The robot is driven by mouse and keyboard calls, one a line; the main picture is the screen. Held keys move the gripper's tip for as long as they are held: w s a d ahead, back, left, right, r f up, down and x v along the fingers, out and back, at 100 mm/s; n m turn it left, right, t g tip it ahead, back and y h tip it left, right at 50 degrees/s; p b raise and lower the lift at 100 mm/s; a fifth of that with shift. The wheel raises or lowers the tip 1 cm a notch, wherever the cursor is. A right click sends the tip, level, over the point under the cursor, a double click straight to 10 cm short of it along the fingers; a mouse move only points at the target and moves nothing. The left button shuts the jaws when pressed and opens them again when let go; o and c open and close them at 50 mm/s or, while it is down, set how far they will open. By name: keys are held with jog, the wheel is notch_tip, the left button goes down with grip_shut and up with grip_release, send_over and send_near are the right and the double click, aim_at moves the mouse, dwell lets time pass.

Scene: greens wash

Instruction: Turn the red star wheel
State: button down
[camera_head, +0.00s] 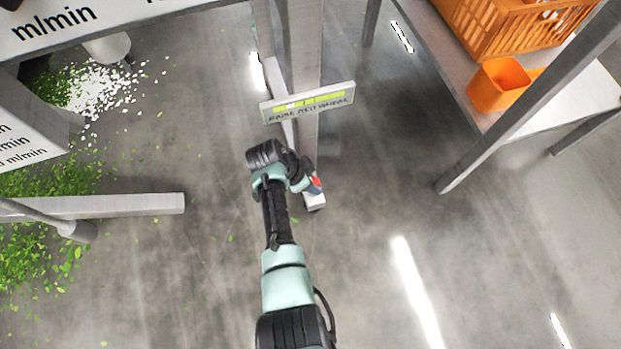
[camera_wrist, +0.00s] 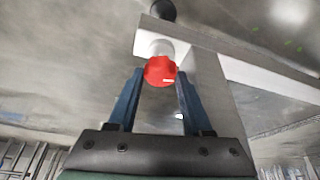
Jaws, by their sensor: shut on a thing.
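The red star wheel (camera_wrist: 160,71) sits on a pale round fitting on the side of a grey metal bar in the wrist view. My gripper (camera_wrist: 158,84) has one blue finger on each side of the wheel and is shut on it. In the head view a small part of the red wheel (camera_head: 315,183) shows beside my gripper (camera_head: 312,184), low on the grey post. My wrist hides most of the wheel there.
A small sign with a yellow-green strip (camera_head: 307,102) is on the post just above my wrist. An orange crate (camera_head: 515,25) and an orange bin (camera_head: 500,85) stand on a table at the right. Green leaves and white bits litter the floor at left.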

jog(key=shift+c, duration=1.6)
grip_release()
jog(key=shift+w, duration=0.1)
